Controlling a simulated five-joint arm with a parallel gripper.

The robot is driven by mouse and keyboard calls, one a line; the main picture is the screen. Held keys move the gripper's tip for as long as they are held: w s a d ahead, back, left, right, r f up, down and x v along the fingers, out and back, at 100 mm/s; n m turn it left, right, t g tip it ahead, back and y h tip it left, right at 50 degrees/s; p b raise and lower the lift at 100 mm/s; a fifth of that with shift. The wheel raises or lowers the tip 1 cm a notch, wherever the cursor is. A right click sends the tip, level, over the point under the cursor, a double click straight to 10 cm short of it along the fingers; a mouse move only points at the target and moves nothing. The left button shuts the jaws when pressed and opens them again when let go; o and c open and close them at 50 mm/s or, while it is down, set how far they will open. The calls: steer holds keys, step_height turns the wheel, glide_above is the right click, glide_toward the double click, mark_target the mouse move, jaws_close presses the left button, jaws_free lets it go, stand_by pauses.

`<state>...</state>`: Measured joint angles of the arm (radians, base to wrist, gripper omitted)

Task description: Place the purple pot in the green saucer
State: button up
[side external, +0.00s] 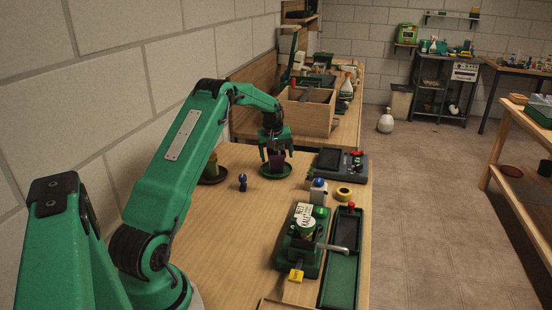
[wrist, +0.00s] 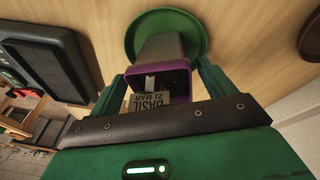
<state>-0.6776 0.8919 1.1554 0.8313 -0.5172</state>
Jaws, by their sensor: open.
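The purple pot (side external: 277,159) stands in the green saucer (side external: 275,174) on the wooden bench in the side view. In the wrist view the purple pot (wrist: 175,78) shows its purple rim, dark inside and a label reading "BASIL 21 MAR". The green saucer (wrist: 190,22) is behind its base in the wrist view. My gripper (side external: 276,156) is open, with its fingers on either side of the pot; it also shows in the wrist view (wrist: 160,88). Whether the fingers touch the pot is too small to tell.
A brown saucer with a pot (side external: 212,175) stands to the left. A dark device (side external: 340,163) lies to the right. A green machine (side external: 302,245) and a yellow roll (side external: 343,194) are nearer the front. The left middle of the bench is clear.

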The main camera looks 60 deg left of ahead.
steer(key=v, duration=1.1)
steer(key=shift+s+r, duration=0.1)
steer(key=shift+r, duration=0.05)
